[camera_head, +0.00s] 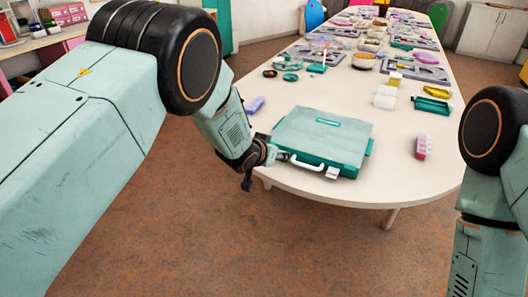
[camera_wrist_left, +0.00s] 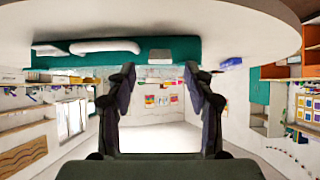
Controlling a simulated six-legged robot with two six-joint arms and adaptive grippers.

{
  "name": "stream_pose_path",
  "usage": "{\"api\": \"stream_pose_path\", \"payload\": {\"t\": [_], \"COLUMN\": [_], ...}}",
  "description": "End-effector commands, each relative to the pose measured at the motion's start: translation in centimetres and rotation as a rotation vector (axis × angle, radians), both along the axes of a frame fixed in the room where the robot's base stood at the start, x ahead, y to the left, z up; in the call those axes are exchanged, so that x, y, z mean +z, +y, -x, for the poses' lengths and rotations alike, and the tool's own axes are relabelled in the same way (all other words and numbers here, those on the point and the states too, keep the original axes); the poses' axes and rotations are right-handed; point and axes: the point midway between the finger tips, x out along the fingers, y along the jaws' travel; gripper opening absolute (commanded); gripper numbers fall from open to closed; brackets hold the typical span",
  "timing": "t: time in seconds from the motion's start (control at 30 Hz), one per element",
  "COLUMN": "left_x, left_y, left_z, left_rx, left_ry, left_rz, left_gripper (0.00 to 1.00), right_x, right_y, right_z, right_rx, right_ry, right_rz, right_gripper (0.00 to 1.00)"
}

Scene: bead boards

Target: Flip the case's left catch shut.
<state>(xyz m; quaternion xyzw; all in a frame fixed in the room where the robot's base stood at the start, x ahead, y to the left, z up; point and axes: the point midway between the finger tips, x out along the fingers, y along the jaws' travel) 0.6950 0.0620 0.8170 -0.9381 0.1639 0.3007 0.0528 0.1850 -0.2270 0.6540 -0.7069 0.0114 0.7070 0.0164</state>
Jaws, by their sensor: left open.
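The closed case (camera_head: 325,135) lies near the table's front edge, with a pale lid and a teal base. In the left wrist view the case (camera_wrist_left: 125,52) appears upside down. A white handle (camera_head: 306,163) is on its front, and it also shows in the wrist view (camera_wrist_left: 105,47). The right catch (camera_head: 332,172) is white. My left gripper (camera_head: 270,156) is open and empty at the case's front left corner. Its fingers (camera_wrist_left: 160,80) are spread. My right gripper is out of view.
A pink-lidded bead box (camera_head: 423,147) stands right of the case. A purple item (camera_head: 255,105) lies behind my left gripper.

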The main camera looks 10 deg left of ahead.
Motion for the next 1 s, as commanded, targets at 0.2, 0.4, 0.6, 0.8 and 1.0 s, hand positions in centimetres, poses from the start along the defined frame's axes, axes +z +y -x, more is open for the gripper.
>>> {"api": "stream_pose_path", "payload": {"t": [0.2, 0.4, 0.6, 0.8, 1.0], "left_x": [2.0, 3.7, 4.8, 5.1, 5.1], "left_y": [0.9, 1.7, 2.3, 2.4, 2.4], "left_z": [2.4, 4.7, 6.2, 6.7, 6.7], "left_rx": [0.000, 0.001, 0.001, 0.001, 0.001], "left_ry": [0.000, -0.001, -0.001, -0.001, -0.001], "left_rz": [-0.001, 0.000, 0.000, 0.001, 0.001], "left_gripper": [0.53, 0.53, 0.53, 0.53, 0.53], "right_x": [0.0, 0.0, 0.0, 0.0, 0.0], "right_y": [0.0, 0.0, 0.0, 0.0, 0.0], "right_z": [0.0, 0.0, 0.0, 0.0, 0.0], "right_rx": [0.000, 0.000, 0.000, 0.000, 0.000], "right_ry": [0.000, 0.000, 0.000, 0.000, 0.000], "right_rz": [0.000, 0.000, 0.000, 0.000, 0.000], "right_gripper": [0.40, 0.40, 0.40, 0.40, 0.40]}}
